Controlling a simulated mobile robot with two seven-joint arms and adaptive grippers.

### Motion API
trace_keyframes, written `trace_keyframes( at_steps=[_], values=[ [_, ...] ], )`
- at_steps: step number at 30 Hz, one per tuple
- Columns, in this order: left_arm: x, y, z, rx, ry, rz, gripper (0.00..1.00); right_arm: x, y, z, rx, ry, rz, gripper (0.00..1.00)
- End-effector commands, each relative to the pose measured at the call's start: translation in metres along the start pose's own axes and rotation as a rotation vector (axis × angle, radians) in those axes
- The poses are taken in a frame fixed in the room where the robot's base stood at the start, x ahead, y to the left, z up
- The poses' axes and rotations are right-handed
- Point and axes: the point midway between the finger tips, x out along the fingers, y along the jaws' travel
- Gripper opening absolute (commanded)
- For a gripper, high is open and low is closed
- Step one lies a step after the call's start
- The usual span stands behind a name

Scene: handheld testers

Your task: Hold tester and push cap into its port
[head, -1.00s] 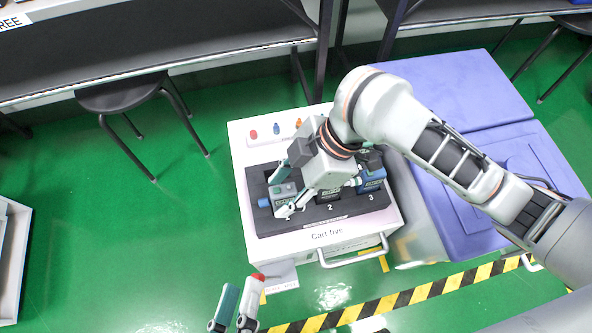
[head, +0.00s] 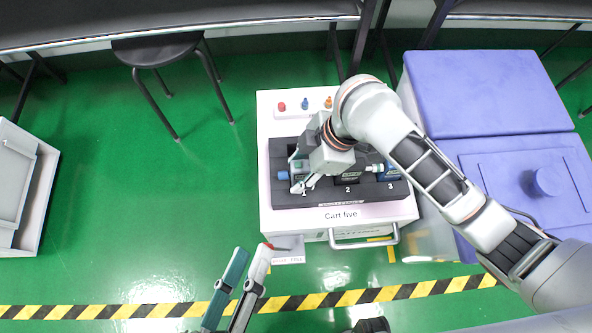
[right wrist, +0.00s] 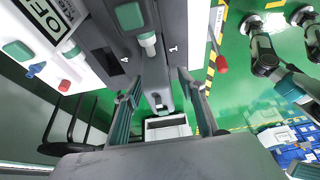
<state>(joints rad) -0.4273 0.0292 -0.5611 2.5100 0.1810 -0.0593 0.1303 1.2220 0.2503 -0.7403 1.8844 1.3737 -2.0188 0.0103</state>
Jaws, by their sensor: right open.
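My right gripper (head: 299,175) is open over slot 1 of the black tray (head: 285,204) on the cart. Its two fingers also show in the right wrist view (right wrist: 163,98), spread apart with a grey body between and below them. The slot 1 tester is mostly covered by my gripper; its blue end (head: 283,175) sticks out at the left. My left gripper (head: 250,254) is open and empty in front of the cart's left front corner.
Red (head: 282,106), blue (head: 305,103) and orange (head: 328,102) caps stand at the cart's back. A red-ended grey piece (head: 268,245) is near my left fingertip; touching cannot be told. Purple boxes (head: 490,90) stand right. Green floor (head: 110,220) is clear to the left.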

Motion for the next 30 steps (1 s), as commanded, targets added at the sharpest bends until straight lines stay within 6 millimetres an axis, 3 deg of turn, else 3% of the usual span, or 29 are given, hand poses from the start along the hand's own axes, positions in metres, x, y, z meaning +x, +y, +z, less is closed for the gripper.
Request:
trace_keyframes(
  at_steps=[6, 16, 21, 30],
  values=[
    [0.000, 0.000, 0.000, 0.000, 0.000, 0.000, 0.32, 0.017, 0.000, 0.000, 0.000, 0.000, 0.001, 0.40],
    [0.000, 0.000, 0.000, 0.000, 0.000, 0.000, 0.32, 0.019, 0.000, 0.000, 0.000, 0.000, 0.001, 0.40],
    [0.000, 0.000, 0.000, 0.000, 0.000, 0.000, 0.32, 0.019, 0.000, 0.000, 0.000, 0.000, 0.001, 0.00],
    [0.000, 0.000, 0.000, 0.000, 0.000, 0.000, 0.32, 0.019, 0.000, 0.000, 0.000, 0.000, 0.001, 0.00]
  ],
)
